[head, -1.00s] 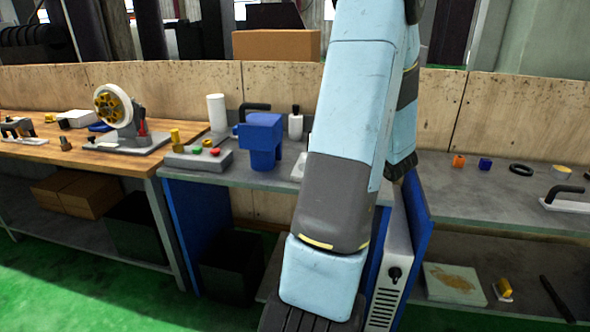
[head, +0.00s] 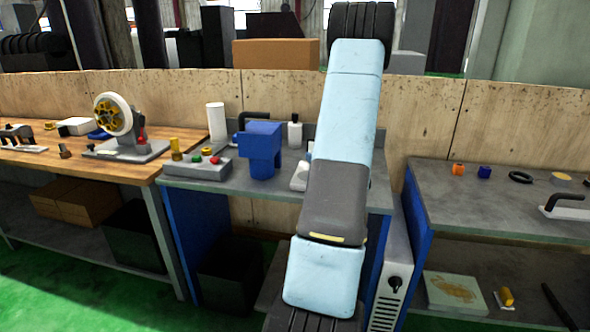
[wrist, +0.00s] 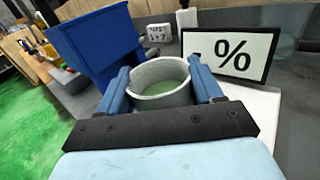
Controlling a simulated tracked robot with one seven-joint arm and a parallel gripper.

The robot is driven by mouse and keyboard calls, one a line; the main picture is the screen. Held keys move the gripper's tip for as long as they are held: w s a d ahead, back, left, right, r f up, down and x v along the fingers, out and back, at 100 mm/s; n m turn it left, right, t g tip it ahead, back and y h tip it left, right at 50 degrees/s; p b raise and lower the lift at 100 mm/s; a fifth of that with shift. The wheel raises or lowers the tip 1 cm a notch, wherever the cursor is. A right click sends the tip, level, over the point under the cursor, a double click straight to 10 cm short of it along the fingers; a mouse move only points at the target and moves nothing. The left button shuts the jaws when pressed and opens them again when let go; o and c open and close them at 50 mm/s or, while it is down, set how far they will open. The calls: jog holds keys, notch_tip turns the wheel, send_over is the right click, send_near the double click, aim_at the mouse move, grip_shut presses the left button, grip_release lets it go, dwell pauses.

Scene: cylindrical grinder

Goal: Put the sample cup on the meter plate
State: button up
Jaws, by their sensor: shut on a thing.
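In the wrist view, the sample cup (wrist: 160,92) is a pale grey round cup with green contents. My gripper (wrist: 163,88) is shut on it, with one blue finger on each side. A sign with a black percent mark (wrist: 232,54) stands just beyond the cup to the right. A white flat surface (wrist: 262,105), likely the meter's plate, shows to the right of and below the cup; I cannot tell whether the cup touches it. In the head view, my arm hides the gripper and cup. Part of a white device (head: 299,178) shows beside my arm.
A blue machine (head: 262,150) stands left of my arm on the grey bench; it is also close at left in the wrist view (wrist: 95,45). A button box (head: 197,168), a white roll (head: 216,122) and a bottle (head: 295,132) are near it. A small numbered block (wrist: 158,33) stands behind the cup.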

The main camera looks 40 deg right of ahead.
jog(key=shift+w+f, duration=0.15)
jog(key=shift+f, duration=1.5)
jog(key=shift+f, duration=0.15)
jog(key=o, duration=1.1)
jog(key=shift+w, duration=0.1)
jog(key=shift+o, duration=0.2)
jog(key=v, duration=1.2)
